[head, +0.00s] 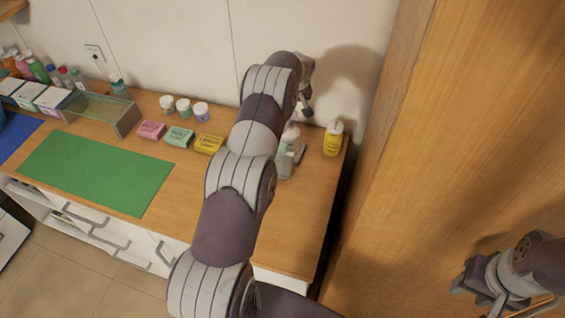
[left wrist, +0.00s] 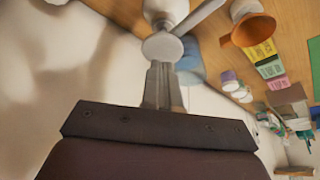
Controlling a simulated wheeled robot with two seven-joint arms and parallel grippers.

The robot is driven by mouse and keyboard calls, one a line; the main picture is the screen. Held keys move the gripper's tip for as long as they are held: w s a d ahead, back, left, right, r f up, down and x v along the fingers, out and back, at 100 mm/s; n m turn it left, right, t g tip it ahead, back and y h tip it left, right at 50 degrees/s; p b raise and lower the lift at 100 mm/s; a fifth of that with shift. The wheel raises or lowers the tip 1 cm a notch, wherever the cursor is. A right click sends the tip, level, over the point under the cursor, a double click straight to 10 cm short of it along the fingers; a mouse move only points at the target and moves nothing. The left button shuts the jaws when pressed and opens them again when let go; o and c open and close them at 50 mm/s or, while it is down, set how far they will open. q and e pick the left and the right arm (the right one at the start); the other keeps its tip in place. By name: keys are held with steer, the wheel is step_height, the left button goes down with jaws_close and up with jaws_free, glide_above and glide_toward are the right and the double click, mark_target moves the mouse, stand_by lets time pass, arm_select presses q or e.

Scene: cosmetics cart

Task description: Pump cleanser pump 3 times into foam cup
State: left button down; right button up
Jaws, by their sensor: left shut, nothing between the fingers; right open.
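The pump bottle (head: 285,164), pale with a whitish top, stands on the counter near its right end, partly hidden by my left arm. In the left wrist view a round white pump head (left wrist: 162,46) with a long spout sits right at the tips of my left gripper (left wrist: 163,68). The gripper is shut and empty; I cannot tell whether it touches the head. An orange-brown cup (left wrist: 248,31), apparently the foam cup, stands beside the spout; my arm seems to hide it in the head view. My right gripper (head: 497,292) is open and empty, away from the counter.
A yellow bottle (head: 333,139) stands right of the pump bottle. Left of my arm are small boxes, including a yellow one (head: 208,144), several jars (head: 183,107), a green mat (head: 95,172) and a clear bin (head: 112,118). A wooden panel (head: 450,120) rises at the right.

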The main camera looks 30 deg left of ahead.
arm_select(q)
steer(key=shift+f, duration=0.1)
stand_by(0.5)
steer(key=shift+f+b, duration=1.2)
steer(key=shift+b, duration=0.05)
steer(key=shift+r, duration=0.1)
steer(key=shift+r+p, duration=0.5)
steer(key=shift+r, duration=0.65)
steer(key=shift+f, duration=0.1)
